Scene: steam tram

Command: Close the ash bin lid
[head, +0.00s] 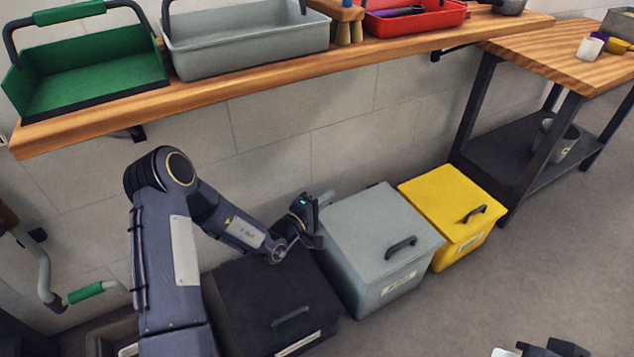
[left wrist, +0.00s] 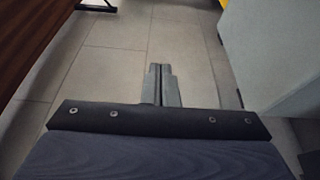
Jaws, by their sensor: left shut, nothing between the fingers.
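The grey bin (head: 372,232) stands between a black bin and a yellow bin, its lid lying flat on top with a dark handle (head: 401,246) near the front edge. Its front label is too small to read surely. My left gripper (head: 325,199) is shut and empty at the grey bin's back left top corner, by the wall; I cannot tell whether it touches. My right gripper's fingers do not show.
The black bin (head: 262,290), lid down, lies below my left forearm. The yellow bin (head: 447,205) is closed too. A wooden shelf (head: 250,90) with trays runs above. A workbench (head: 560,50) stands at the right.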

